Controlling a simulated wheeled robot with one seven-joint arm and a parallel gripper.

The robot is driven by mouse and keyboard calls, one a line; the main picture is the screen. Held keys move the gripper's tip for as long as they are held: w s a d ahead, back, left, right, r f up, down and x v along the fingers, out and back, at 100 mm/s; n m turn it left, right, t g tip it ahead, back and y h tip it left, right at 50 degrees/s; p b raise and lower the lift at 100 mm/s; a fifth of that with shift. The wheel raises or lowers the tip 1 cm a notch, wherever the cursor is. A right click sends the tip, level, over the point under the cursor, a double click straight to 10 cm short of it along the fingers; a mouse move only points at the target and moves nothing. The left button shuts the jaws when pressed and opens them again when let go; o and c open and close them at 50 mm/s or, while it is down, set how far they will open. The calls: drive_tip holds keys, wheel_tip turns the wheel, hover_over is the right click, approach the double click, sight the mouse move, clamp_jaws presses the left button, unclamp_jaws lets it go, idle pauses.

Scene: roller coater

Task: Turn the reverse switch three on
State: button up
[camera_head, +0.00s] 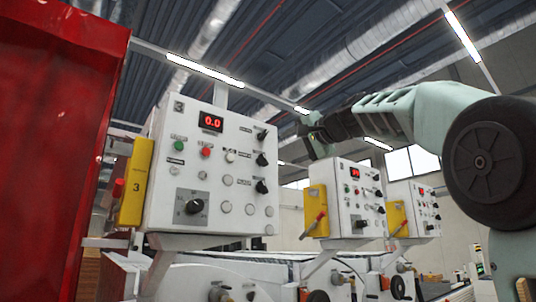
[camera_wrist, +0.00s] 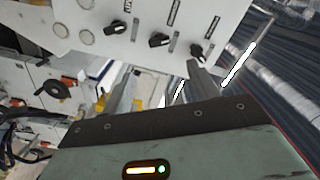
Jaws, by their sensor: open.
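The near control panel marked 3 (camera_head: 160,200) is a white box with a red 0.0 display. Three black rotary switches stand in a column on its right side: upper (camera_head: 263,134), middle (camera_head: 262,159) and lower (camera_head: 262,186). Their labels are too small to read, so I cannot tell which is the reverse switch. In the wrist view black knobs show at left (camera_wrist: 134,28), centre (camera_wrist: 158,40) and right (camera_wrist: 196,50). My gripper (camera_wrist: 162,70) is open and empty, its right fingertip appearing close to the right knob. In the head view my gripper (camera_head: 312,138) is right of the panel's upper part.
A large black selector (camera_head: 190,206) is low on the panel. Two similar panels (camera_head: 350,205) (camera_head: 408,212) stand farther right. A red surface (camera_head: 60,130) fills the left.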

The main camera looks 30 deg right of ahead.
sight(266, 159)
drive_tip(key=shift+w+a+p, duration=0.15)
drive_tip(key=shift+w+p, duration=1.4)
drive_tip(key=shift+w, duration=1.4)
drive_tip(key=shift+w+a+p, duration=0.1)
drive_tip(key=shift+w+p, duration=1.45)
drive_tip(key=shift+w, duration=1.35)
drive_tip(key=c, duration=1)
